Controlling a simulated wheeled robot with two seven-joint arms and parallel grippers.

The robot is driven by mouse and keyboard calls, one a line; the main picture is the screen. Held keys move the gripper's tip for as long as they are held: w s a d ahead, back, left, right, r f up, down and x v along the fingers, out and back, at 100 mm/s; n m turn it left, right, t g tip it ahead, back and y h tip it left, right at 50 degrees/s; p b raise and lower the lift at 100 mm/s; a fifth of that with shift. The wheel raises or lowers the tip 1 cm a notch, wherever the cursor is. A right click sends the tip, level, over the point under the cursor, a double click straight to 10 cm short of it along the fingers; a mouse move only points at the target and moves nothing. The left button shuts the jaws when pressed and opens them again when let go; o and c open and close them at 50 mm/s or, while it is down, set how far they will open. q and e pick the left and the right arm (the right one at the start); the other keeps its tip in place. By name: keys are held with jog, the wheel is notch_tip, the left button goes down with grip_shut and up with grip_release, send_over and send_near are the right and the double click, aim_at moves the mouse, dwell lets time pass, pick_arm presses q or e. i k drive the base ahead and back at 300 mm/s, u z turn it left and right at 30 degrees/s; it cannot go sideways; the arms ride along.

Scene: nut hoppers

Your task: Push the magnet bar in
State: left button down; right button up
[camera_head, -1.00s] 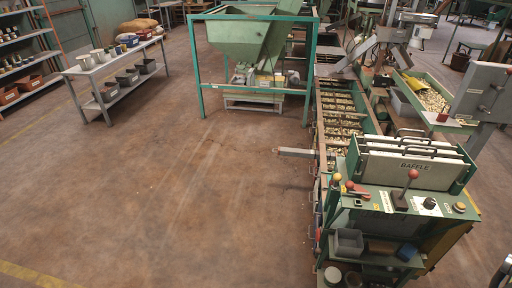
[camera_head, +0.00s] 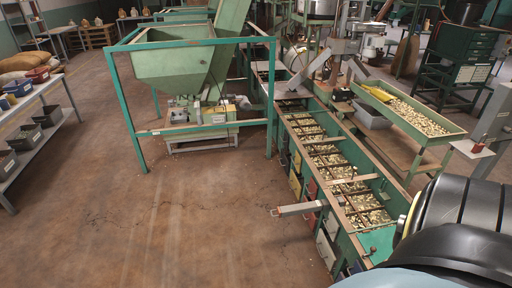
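The magnet bar (camera_head: 300,208) is a grey metal bar. It sticks out to the left from the side of the long green sorting trough (camera_head: 375,240), over the open floor. A black and grey link of my arm covers the lower right of the view. Neither of my grippers is in view.
Several trough compartments hold nuts. A green hopper in a teal frame (camera_head: 140,130) stands left of the trough. A nut tray (camera_head: 415,115) stands to the right. A shelf table (camera_head: 40,95) with bins is at far left. The brown floor (camera_head: 190,230) beside the bar is clear.

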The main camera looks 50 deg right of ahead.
aim_at(321, 205)
jog(key=z, duration=0.7)
jog(key=i, duration=1.5)
jog(key=z, duration=1.8)
jog(key=i, duration=0.5)
jog(key=z, duration=0.4)
